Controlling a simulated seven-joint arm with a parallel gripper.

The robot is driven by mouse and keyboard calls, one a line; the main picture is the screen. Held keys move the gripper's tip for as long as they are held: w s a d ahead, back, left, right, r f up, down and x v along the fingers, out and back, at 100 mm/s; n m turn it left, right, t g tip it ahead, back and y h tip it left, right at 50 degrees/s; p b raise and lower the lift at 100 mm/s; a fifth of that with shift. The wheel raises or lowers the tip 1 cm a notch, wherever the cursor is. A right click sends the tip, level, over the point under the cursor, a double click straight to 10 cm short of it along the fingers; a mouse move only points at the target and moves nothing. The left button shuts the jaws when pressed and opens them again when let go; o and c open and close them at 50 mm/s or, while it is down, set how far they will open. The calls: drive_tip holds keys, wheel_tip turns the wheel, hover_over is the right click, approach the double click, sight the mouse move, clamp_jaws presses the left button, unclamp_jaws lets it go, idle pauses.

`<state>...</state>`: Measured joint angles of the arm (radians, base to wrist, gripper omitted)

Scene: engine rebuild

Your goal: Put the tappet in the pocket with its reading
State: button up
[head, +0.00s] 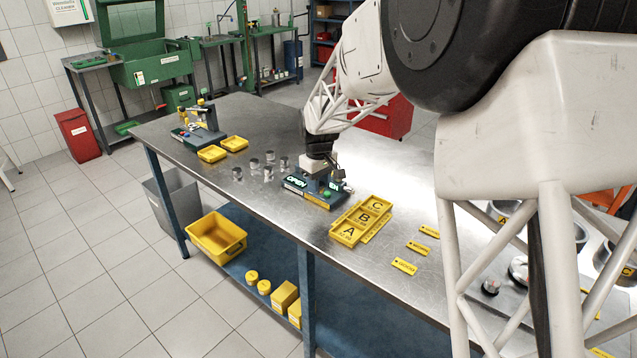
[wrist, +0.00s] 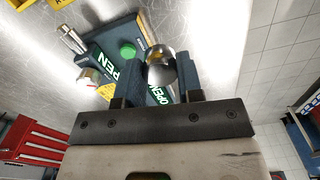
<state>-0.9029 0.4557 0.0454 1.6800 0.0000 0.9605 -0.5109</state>
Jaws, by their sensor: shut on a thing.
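My gripper (head: 320,172) is low over the gauge stand (head: 305,193) on the steel bench. In the wrist view my gripper (wrist: 161,65) is shut on a round, shiny steel tappet (wrist: 162,72), held between its two dark fingers. The head view hides this tappet. I cannot tell whether it touches the gauge. The yellow tray (head: 333,236) with pockets marked A, B and C lies to the right of the gauge. Its pockets look empty.
Several other metal tappets (head: 269,174) stand on the bench left of the gauge. Two small yellow bins (head: 212,154) and another fixture (head: 198,128) are farther left. Yellow tags (head: 404,266) lie right of the tray. The bench between gauge and tray is clear.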

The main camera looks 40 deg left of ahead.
idle(0.6)
drive_tip(key=w+d+r+m, duration=0.2)
drive_tip(key=w+d+m, duration=0.2)
drive_tip(key=w+d, duration=1)
drive_tip(key=w+d+r+m, duration=0.2)
drive_tip(key=w+d+m, duration=0.2)
drive_tip(key=w+d, duration=0.9)
drive_tip(key=w+d+r+m, duration=0.1)
drive_tip(key=d+m, duration=0.3)
drive_tip(key=d, duration=1.7)
drive_tip(key=w+d+r+m, duration=0.2)
drive_tip(key=d+r+m, duration=0.1)
drive_tip(key=d, duration=1.9)
drive_tip(key=shift+m, duration=0.6)
drive_tip(key=s+a+f+n, duration=0.2)
drive_tip(key=s+a+n, duration=0.3)
drive_tip(key=a, duration=0.7)
drive_tip(key=s+a+f+n, duration=0.25)
drive_tip(key=s+a, duration=0.45)
drive_tip(key=a, duration=0.6)
drive_tip(key=s+a+f+n, duration=0.1)
drive_tip(key=s+a+n, duration=0.3)
drive_tip(key=s+a, duration=0.55)
drive_tip(key=s+a+f+n, duration=0.2)
drive_tip(key=s+a+n, duration=0.2)
drive_tip(key=s+a, duration=0.5)
drive_tip(key=a, duration=0.3)
drive_tip(key=shift+a+n, duration=0.35)
